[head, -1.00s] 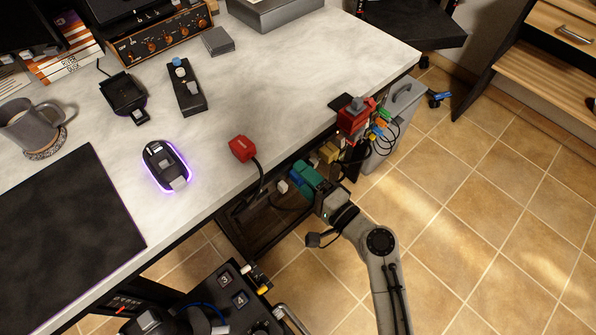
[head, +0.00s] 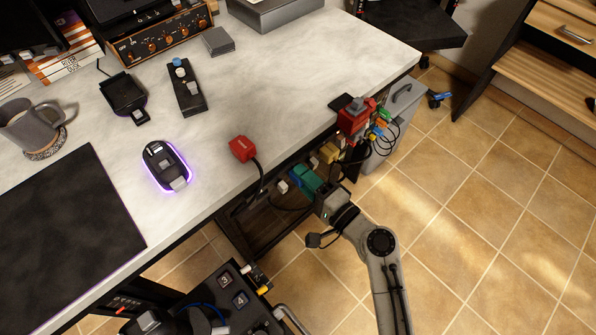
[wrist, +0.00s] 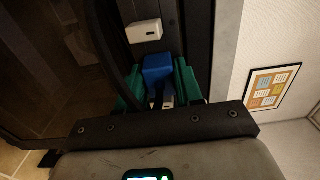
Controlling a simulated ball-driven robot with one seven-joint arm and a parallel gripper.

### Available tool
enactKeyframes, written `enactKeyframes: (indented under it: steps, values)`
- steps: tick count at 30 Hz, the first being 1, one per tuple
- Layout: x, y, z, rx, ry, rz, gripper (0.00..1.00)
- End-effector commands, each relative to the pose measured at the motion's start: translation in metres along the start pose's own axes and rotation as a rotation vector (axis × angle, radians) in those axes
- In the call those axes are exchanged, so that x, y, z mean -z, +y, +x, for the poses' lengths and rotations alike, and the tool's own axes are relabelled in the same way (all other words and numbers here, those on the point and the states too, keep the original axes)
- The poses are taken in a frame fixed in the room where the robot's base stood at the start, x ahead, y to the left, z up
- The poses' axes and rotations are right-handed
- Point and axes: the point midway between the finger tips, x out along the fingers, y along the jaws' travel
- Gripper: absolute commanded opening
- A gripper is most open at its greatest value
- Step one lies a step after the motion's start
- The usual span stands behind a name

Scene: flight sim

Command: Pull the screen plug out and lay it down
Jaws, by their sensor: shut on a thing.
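My gripper (head: 309,181) has green fingers and is at the power strip under the desk's front edge. In the wrist view its fingers stand on either side of a blue plug (wrist: 158,70), shut on it. The blue plug also shows in the head view (head: 296,170), partly hidden by the fingers. I cannot read a label on it, nor tell whether it is still seated in the strip. A red plug (head: 242,149) with a black cable lies on the desk top.
A red block (head: 354,116) with several coloured plugs is at the desk corner. The desk top (head: 225,110) has bare room around the red plug.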

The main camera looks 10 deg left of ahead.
Motion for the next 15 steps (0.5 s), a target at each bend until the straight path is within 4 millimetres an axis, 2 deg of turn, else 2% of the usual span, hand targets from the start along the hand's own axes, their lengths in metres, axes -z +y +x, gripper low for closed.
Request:
enactKeyframes:
  steps: [15]
  values:
    - [0.000,0.000,-0.019,0.000,0.001,0.001,0.00]
